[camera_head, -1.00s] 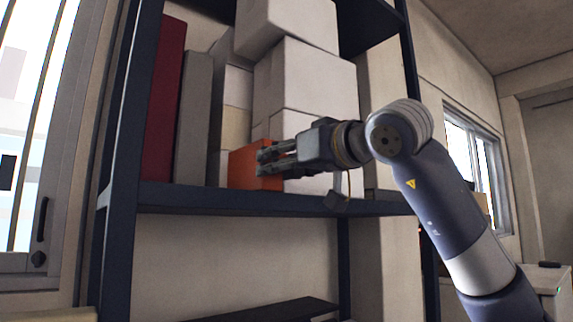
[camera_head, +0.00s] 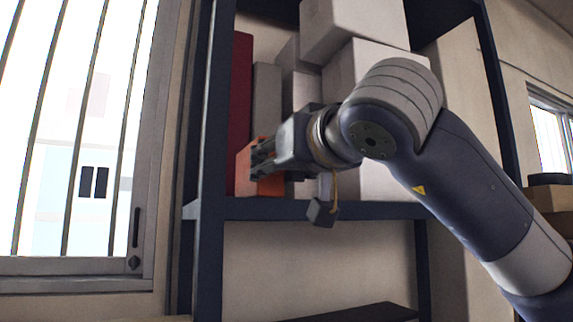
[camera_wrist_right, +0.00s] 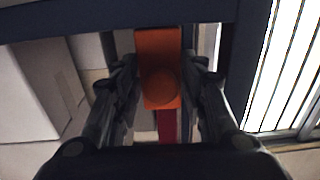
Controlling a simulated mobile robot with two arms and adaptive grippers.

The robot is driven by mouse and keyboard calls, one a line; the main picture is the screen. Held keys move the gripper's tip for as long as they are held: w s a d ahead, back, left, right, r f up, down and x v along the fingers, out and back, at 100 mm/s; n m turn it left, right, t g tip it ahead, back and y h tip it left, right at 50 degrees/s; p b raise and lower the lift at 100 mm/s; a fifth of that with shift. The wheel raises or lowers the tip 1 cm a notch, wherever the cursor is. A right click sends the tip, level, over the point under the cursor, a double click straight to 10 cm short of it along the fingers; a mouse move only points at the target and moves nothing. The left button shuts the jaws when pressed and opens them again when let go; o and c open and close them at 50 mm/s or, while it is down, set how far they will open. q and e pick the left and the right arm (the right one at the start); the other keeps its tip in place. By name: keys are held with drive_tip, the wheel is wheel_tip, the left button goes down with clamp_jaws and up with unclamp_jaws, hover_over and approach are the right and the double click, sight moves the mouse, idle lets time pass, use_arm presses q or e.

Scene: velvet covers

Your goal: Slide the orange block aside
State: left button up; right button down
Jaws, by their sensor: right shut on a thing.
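The orange block (camera_head: 243,171) stands on the dark blue shelf (camera_head: 300,210), near the shelf's left end in the head view. My right gripper (camera_head: 262,160) is shut on it, reaching in from the right and covering part of it. In the right wrist view the orange block (camera_wrist_right: 158,55) lies between the two fingers of the right gripper (camera_wrist_right: 160,85), with a round orange knob on its face. My left gripper is not in view.
A red upright panel (camera_head: 240,105) and a grey one (camera_head: 266,110) stand behind the block. Several white boxes (camera_head: 350,30) are stacked to the right. A shelf post (camera_head: 208,130) and a barred window (camera_head: 80,130) are at the left.

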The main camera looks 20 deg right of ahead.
drive_tip(key=c, duration=1.3)
unclamp_jaws()
drive_tip(key=shift+s, duration=0.2)
drive_tip(key=s, duration=0.7)
drive_tip(key=s+d, duration=0.1)
drive_tip(key=s, duration=0.3)
drive_tip(key=shift+s, duration=0.35)
